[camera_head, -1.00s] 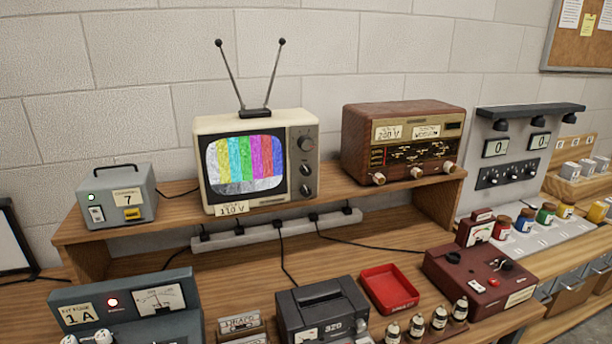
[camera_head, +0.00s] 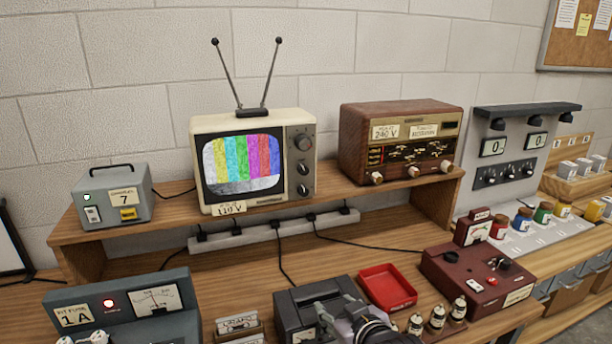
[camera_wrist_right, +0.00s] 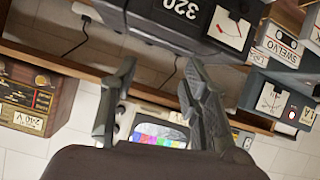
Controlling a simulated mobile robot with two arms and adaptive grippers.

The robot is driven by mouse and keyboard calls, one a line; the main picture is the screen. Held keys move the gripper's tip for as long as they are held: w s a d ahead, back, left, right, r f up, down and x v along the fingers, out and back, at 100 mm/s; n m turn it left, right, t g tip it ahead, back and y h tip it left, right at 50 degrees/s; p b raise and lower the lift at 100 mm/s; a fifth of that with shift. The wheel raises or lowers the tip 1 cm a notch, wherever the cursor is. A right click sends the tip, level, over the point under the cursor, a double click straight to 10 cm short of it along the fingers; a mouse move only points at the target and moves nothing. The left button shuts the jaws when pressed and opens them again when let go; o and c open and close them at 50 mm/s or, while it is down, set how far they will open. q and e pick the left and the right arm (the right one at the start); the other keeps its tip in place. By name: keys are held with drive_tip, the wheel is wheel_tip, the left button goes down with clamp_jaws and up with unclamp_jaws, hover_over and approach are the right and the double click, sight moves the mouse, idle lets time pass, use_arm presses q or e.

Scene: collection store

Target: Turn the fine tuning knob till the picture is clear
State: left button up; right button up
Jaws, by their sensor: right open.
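A cream television (camera_head: 250,118) with two antenna rods stands on the wooden shelf. Its screen (camera_head: 241,164) shows colour bars with a grainy, speckled look. Its dark right panel has a large upper knob (camera_head: 303,142) and two smaller knobs, the middle one (camera_head: 303,168) and the lowest one (camera_head: 303,190). I cannot read which is fine tuning. My right gripper (camera_head: 345,318) is at the bottom of the head view, well below and in front of the television, touching no knob. In the wrist view the open right gripper (camera_wrist_right: 158,95) shows empty, with the television screen (camera_wrist_right: 160,133) upside down beyond it.
A brown radio (camera_head: 400,145) and a grey box marked 7 (camera_head: 112,197) flank the television. A power strip (camera_head: 255,234) with cables lies below the shelf. A dark device (camera_head: 295,310), a red tray (camera_head: 387,287) and a maroon tester (camera_head: 470,285) stand near my right gripper.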

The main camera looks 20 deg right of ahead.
drive_tip(key=w+d+r+t, duration=0.1)
drive_tip(key=w+r+t, duration=0.25)
drive_tip(key=r, duration=0.55)
drive_tip(key=w+r+t, duration=0.2)
drive_tip(key=w+r, duration=0.3)
drive_tip(key=r, duration=0.4)
drive_tip(key=p, duration=0.4)
approach(305, 172)
drive_tip(key=shift+h, duration=0.4)
drive_tip(key=w, duration=0.8)
drive_tip(key=shift+w+a+f, duration=0.1)
drive_tip(key=shift+w+a, duration=0.05)
drive_tip(key=shift+w, duration=0.15)
drive_tip(key=shift+c, duration=0.4)
clamp_jaws()
